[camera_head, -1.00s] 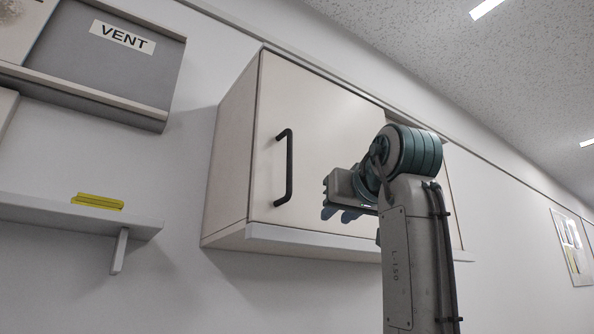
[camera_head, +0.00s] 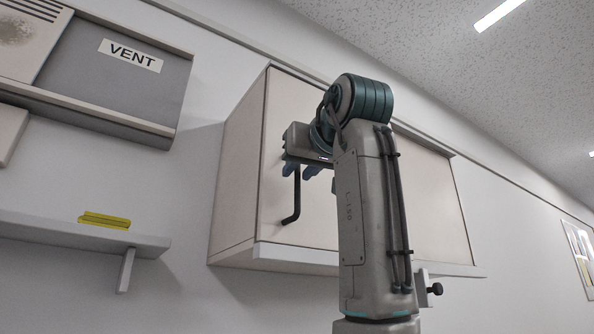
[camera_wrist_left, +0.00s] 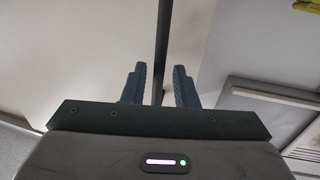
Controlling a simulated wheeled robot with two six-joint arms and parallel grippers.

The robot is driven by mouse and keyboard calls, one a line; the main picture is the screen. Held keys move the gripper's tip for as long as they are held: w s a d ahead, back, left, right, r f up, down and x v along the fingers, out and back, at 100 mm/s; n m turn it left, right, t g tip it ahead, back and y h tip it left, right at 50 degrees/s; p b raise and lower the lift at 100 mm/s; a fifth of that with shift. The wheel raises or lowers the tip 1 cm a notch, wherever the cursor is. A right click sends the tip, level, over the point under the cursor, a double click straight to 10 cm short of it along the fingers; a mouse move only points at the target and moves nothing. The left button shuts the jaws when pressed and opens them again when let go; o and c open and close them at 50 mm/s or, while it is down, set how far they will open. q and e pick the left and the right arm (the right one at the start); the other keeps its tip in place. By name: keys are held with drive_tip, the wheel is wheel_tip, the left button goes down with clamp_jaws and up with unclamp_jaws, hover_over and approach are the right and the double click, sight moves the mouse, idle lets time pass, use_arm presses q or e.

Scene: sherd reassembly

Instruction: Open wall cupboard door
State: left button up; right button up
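The wall cupboard (camera_head: 236,180) hangs on the wall with its pale door (camera_head: 276,125) shut. The door carries a black bar handle (camera_head: 297,200), whose upper part is hidden behind my left gripper in the head view. My left gripper (camera_head: 301,171) is at the handle's upper part. In the left wrist view, the handle (camera_wrist_left: 163,35) runs between the two dark fingers of the left gripper (camera_wrist_left: 159,72), with a gap on each side. The left gripper is open around the handle. My right gripper is not in view.
A grey panel marked VENT (camera_head: 110,75) is on the wall to the left. Below it, a shelf (camera_head: 60,232) holds a yellow object (camera_head: 104,220). The wall between the shelf and the cupboard is bare. My left arm covers the middle of the cupboard front.

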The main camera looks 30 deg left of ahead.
use_arm(q)
drive_tip(key=shift+x, duration=1.05)
drive_tip(key=shift+c, duration=0.3)
clamp_jaws()
